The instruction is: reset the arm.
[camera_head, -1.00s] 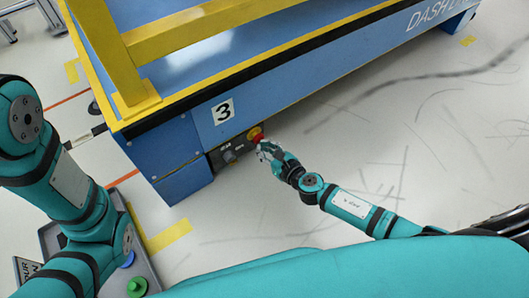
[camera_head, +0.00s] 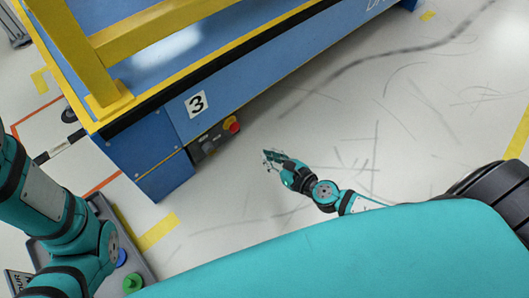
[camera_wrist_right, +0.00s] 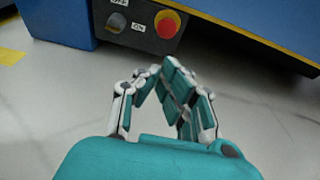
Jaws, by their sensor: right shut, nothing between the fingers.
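My right gripper (camera_head: 268,158) is teal with pale finger links. It hangs over the floor, right of and in front of the control panel, apart from it. In the right wrist view the gripper (camera_wrist_right: 175,75) has its fingers together with nothing between them. The right arm runs back toward my body in the lower middle of the head view. My left arm comes in at the left edge of the head view, but its gripper is outside the picture.
The blue dashboard module (camera_head: 150,155) carries a number 3 sign and yellow rails (camera_head: 150,35). Its control panel (camera_head: 208,143) has a red button on yellow (camera_head: 233,124); the button also shows in the right wrist view (camera_wrist_right: 167,24). A grey tray (camera_head: 100,215) lies lower left. The floor at right is clear.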

